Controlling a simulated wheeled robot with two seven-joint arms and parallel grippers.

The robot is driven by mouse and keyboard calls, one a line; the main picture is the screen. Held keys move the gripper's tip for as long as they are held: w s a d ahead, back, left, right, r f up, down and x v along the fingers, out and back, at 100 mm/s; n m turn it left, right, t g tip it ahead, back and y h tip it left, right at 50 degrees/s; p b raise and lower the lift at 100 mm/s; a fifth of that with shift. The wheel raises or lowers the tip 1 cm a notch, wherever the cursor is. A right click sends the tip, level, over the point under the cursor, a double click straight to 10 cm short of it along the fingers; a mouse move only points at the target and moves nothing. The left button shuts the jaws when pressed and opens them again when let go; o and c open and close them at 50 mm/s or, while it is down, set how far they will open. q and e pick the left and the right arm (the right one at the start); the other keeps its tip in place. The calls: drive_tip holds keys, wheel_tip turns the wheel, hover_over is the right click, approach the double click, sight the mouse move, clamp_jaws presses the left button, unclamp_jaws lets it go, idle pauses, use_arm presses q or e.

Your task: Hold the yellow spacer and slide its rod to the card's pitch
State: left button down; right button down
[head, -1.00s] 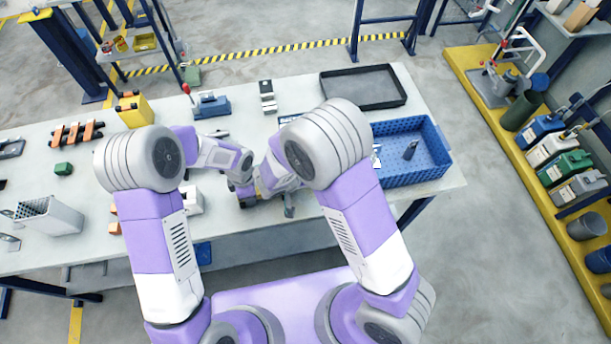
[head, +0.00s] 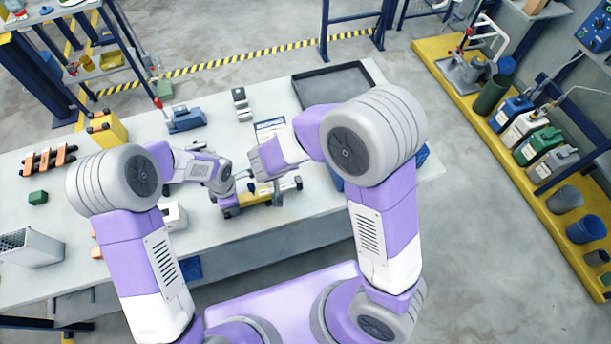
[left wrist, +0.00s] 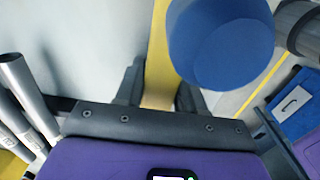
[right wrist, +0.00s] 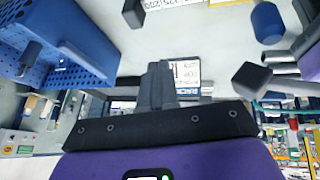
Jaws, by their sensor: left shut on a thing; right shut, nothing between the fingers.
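The yellow spacer (head: 258,192) lies at the table's front edge, partly hidden by my arms. My left gripper (head: 238,192) is shut on it. In the left wrist view its yellow bar (left wrist: 158,62) runs between the fingers (left wrist: 158,97), with a large blue round part (left wrist: 220,42) close in front. A rod with a dark end (head: 298,183) shows at the spacer's right. The printed card (head: 270,128) lies behind; it also shows in the right wrist view (right wrist: 187,72). My right gripper (right wrist: 160,85) is shut and empty, apart from the spacer; its fingertips are unclear in the head view.
A blue perforated bin (right wrist: 60,55) is on the right, mostly behind my right arm in the head view. A black tray (head: 335,80) lies at the back right. A blue clamp (head: 185,118) and a yellow block (head: 107,128) stand behind left.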

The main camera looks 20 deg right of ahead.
sight(294, 184)
drive_tip(key=d+n+y, duration=0.1)
drive_tip(key=d+y, duration=0.4)
drive_tip(key=d, duration=0.3)
drive_tip(key=s+d+n+y, duration=0.1)
drive_tip(key=s+d+y, duration=0.25)
drive_tip(key=s, duration=0.25)
drive_tip(key=shift+g, duration=0.4)
drive_tip(key=shift+w+d+x, duration=0.1)
drive_tip(key=shift+d+x, duration=0.05)
drive_tip(key=shift+x, duration=2.2)
drive_tip(key=shift+w+d+x, duration=0.15)
drive_tip(key=shift+x, duration=2.2)
drive_tip(key=shift+a, duration=0.1)
drive_tip(key=shift+a, duration=0.6)
